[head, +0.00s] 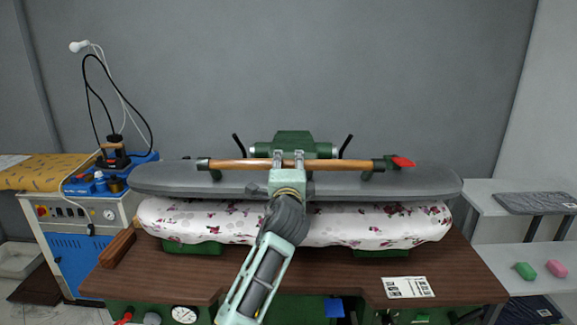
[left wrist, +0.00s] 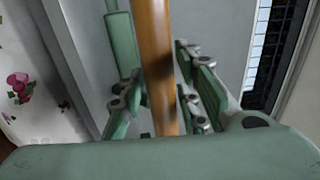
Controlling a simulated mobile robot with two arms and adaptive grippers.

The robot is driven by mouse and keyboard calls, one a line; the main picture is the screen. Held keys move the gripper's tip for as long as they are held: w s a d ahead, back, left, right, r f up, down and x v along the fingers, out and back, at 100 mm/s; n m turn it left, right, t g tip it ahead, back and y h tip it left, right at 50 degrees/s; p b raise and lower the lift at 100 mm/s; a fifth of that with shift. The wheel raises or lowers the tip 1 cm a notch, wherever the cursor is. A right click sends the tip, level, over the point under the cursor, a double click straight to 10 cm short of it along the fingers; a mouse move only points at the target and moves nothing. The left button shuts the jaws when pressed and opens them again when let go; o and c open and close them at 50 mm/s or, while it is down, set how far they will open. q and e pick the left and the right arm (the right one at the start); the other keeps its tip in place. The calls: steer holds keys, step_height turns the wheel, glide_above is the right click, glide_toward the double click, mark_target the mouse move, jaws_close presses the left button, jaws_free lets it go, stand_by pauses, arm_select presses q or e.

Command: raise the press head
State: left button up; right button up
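The press head (head: 400,182) is a long grey slab lying low, just over the floral padded buck (head: 370,224). A wooden handle bar (head: 340,165) runs along its front, with a red lever (head: 403,162) at its right end. My left gripper (head: 288,163) is at the middle of the bar. In the left wrist view the bar (left wrist: 155,50) passes between the fingers (left wrist: 160,95), which close in against it from both sides. The exact contact is partly hidden. The right gripper is not in view.
The press stands on a brown table (head: 460,275) with a label sheet (head: 407,287) and a wooden block (head: 117,248). A blue and white steam unit (head: 75,245) with an iron (head: 114,153) stands at left. White shelves (head: 500,232) stand at right.

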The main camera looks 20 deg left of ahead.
arm_select(q)
jaws_close()
